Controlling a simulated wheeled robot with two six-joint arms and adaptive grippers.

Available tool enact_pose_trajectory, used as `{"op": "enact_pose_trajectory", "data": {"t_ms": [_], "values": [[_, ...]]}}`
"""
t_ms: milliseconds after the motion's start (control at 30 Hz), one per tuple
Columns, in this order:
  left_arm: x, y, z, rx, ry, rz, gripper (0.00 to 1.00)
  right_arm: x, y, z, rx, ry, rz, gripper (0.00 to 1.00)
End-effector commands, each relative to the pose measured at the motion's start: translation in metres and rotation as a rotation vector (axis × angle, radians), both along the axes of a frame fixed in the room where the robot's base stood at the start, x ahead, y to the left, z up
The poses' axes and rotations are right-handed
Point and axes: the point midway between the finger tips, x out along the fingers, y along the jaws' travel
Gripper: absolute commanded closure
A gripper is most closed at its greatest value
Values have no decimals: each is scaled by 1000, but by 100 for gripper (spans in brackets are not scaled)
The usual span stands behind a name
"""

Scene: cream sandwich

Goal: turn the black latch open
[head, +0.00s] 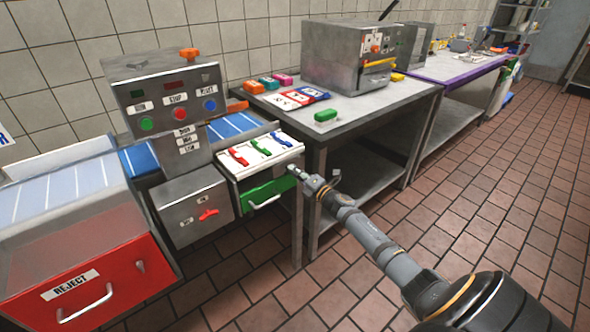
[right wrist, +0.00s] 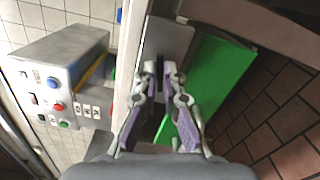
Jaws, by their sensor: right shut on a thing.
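My right gripper (head: 298,172) reaches in from the lower right to the right end of the green drawer (head: 268,192), below the tray of coloured handles. In the right wrist view its two fingertips (right wrist: 158,72) are close together in front of a grey metal plate (right wrist: 168,38), beside the green drawer front (right wrist: 215,85). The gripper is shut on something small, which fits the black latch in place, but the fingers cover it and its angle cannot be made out. My left gripper is not in view.
A white tray (head: 290,146) with red, green and blue handles sits above the green drawer. A steel table (head: 365,110) stands right of it, its leg close to my gripper. A red reject bin (head: 110,262) is at the left. The tiled floor at right is clear.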

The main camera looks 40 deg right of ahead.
Motion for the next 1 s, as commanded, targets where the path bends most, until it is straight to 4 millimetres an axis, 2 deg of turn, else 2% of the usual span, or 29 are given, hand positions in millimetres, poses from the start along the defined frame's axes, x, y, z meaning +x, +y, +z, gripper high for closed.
{"op": "enact_pose_trajectory", "data": {"t_ms": [400,1000], "values": [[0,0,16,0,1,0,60,0,-1,0,222,18,-2,100],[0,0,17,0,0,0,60,0,-1,-1,271,22,-2,100]]}}
